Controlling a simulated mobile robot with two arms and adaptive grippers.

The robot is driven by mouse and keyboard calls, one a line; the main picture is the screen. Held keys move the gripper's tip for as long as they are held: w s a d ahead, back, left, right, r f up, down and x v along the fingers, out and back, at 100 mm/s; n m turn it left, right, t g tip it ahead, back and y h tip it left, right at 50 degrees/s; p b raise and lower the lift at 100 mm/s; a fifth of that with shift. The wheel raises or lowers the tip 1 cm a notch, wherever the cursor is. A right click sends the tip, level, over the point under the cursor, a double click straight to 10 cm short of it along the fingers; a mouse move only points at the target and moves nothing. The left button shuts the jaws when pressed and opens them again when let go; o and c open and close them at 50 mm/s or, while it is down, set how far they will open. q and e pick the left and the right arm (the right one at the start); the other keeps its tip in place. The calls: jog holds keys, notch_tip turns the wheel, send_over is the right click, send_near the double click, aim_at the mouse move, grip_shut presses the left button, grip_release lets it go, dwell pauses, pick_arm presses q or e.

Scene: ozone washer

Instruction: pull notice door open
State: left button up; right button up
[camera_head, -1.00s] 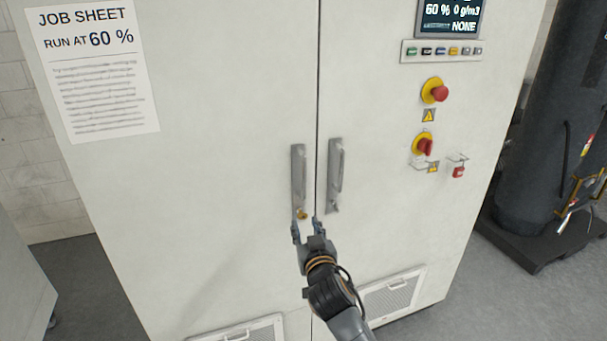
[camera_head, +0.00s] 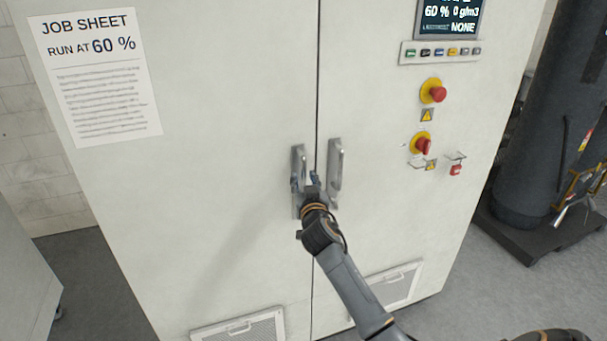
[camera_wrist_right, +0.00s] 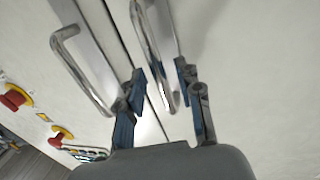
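The notice door (camera_head: 220,190) is the left door of a pale cabinet, with a JOB SHEET notice (camera_head: 95,75) at its upper left. It looks shut against the right door. Its upright metal handle (camera_head: 298,158) is beside the door gap. My right gripper (camera_head: 305,182) is at the lower part of this handle, hiding some of it. In the right wrist view its fingers (camera_wrist_right: 160,78) are apart, with the notice door's handle (camera_wrist_right: 152,45) between them; I see no clear grip. My left gripper is out of view.
The right door's handle (camera_head: 335,165) stands close beside my right gripper. The right door carries a display (camera_head: 450,15), buttons, a red emergency stop (camera_head: 438,93) and a red rotary switch (camera_head: 423,146). A dark cylinder (camera_head: 545,130) stands at right.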

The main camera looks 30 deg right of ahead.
jog(key=shift+w+d, duration=0.3)
jog(key=shift+w, duration=0.35)
jog(key=shift+c, duration=0.2)
grip_shut()
jog(key=shift+f, duration=0.15)
